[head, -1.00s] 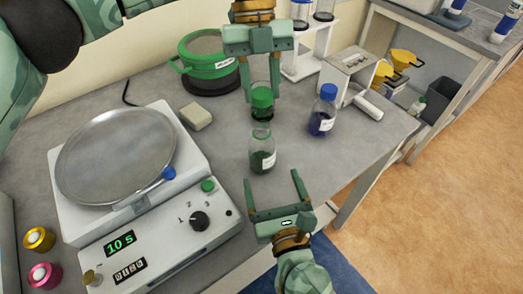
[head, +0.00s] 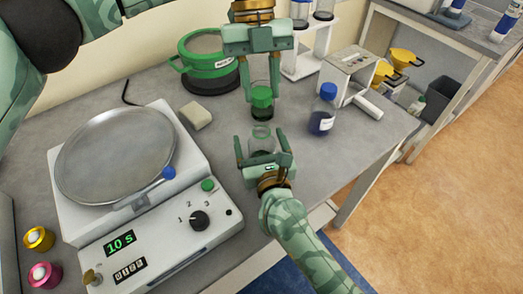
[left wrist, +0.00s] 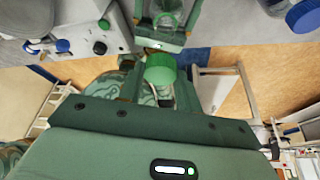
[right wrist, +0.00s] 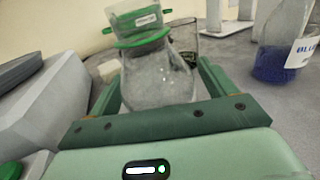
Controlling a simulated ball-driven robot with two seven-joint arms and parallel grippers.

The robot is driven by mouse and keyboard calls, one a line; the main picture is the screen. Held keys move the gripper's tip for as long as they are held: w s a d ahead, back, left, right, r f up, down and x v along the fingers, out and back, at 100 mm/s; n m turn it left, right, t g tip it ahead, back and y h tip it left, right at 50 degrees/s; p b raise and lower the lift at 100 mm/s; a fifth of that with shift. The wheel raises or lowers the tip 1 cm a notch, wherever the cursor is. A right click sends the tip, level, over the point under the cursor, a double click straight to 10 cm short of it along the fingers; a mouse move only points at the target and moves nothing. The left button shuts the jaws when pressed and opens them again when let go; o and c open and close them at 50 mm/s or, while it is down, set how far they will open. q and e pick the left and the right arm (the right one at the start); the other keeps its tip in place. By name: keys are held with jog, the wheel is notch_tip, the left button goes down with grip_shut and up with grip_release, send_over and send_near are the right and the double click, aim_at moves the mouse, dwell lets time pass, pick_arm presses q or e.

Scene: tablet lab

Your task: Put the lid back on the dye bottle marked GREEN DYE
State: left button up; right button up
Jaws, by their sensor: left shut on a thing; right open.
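My right gripper (head: 262,148) is open, with one finger on each side of the bottle body. The right wrist view shows the bottle (right wrist: 158,78) between those fingers. Its label is hidden now.
A blue-capped bottle (head: 323,112) stands right of the dye bottle. A green-rimmed sieve (head: 207,66) and a pale block (head: 195,116) are behind left. A large scale-like device (head: 165,215) fills the left.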

jog(key=shift+c, duration=0.3)
jog(key=c, duration=1.4)
pick_arm(q)
send_over(263, 135)
jog(key=w, duration=0.2)
jog(key=shift+w+a+f, duration=0.1)
jog(key=shift+f, duration=1.15)
jog(key=shift+w+a+f, duration=0.1)
jog(key=shift+f, duration=1.1)
jog(key=shift+f, duration=0.9)
jog(key=shift+s+f, duration=0.1)
jog(key=shift+f, duration=0.45)
